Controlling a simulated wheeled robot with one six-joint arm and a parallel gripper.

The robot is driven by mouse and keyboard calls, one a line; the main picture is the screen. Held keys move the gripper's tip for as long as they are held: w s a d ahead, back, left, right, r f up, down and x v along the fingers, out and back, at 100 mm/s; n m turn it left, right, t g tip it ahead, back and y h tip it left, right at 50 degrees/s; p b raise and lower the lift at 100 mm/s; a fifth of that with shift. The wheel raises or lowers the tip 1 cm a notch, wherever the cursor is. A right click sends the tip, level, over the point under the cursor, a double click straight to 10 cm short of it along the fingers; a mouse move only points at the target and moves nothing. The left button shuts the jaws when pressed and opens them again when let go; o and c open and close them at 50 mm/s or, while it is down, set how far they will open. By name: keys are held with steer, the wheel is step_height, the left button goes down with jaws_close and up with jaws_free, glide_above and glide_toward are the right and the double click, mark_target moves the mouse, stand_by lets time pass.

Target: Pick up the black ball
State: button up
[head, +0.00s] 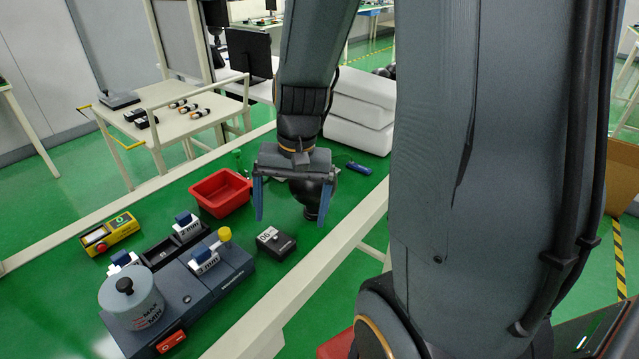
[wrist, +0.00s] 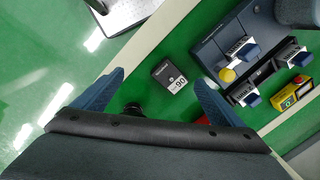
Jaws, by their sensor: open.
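A dark rounded object (head: 310,191), which looks like the black ball, shows in the head view just behind my gripper's right finger. It has a narrower dark part below it, and the gripper hides some of it. In the wrist view a small dark shape (wrist: 132,108) shows at the gripper body's edge between the fingers; I cannot tell if it is the same object. My gripper (head: 291,218) points down over the green table with its blue fingers wide apart and nothing held between them. The fingers also show in the wrist view (wrist: 159,79).
A small black box (head: 275,241) lies near the gripper. A red bin (head: 221,193), a blue-grey device (head: 215,280) with a grey canister (head: 131,302), and a yellow button box (head: 110,234) stand left. A blue item (head: 359,168) lies behind. A pale rail (head: 330,265) edges the table.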

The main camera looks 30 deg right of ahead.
mark_target(313, 188)
steer(key=shift+o, duration=0.6)
steer(key=w+d+r+m+t+y+p, duration=0.1)
steer(key=w+d+r+m+p, duration=0.1)
steer(key=d+m, duration=0.5)
steer(key=shift+w+r+p, duration=0.4)
steer(key=shift+w+r, duration=0.1)
steer(key=shift+w, duration=0.75)
steer(key=w+d+m, duration=0.1)
steer(key=d+m, duration=0.1)
steer(key=w+d+m+t+y+p, duration=0.1)
steer(key=d+m, duration=0.1)
steer(key=d, duration=0.1)
steer(key=w+d+m, duration=0.1)
steer(key=d+m, duration=0.1)
steer(key=shift+w+d+r+m+t, duration=0.25)
steer(key=shift+w+r+m+t, duration=0.05)
steer(key=shift+w+m, duration=0.1)
steer(key=shift+w+d+f, duration=0.1)
steer(key=shift+w, duration=0.05)
steer(key=shift+w+f+p, duration=0.1)
steer(key=shift+f+p, duration=0.2)
steer(key=shift+f, duration=0.05)
steer(key=shift+a+p+x, duration=0.2)
steer(key=shift+p+x, duration=0.25)
steer(key=shift+x, duration=1.25)
steer(key=shift+a+p+x, duration=0.25)
steer(key=shift+p+x, duration=0.15)
steer(key=shift+x, duration=1.25)
steer(key=shift+r, duration=0.1)
steer(key=c, duration=1.2)
